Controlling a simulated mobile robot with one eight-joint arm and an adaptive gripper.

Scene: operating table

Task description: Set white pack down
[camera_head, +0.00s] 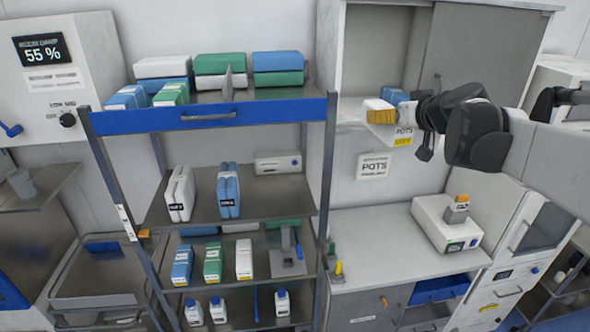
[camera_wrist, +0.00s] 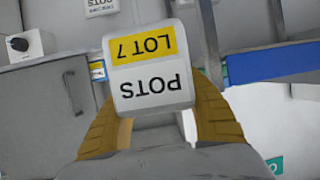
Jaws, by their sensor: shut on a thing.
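A white pack (camera_wrist: 152,72) with a yellow "LOT 7" label and the word "POTS" fills the middle of the wrist view, upside down. My gripper (camera_wrist: 155,98) is shut on it, one yellow finger on each side. In the head view my gripper (camera_head: 388,114) is at the upper right, at the open cabinet's shelf. A sign reading "POTS" (camera_head: 375,166) is on the wall below.
Blue packs (camera_head: 397,97) stand close behind my gripper in the cabinet (camera_head: 372,45). A shelf rack (camera_head: 215,117) with white, blue and green packs and bottles stands at the left. A counter (camera_head: 375,235) with a white device (camera_head: 445,225) is below.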

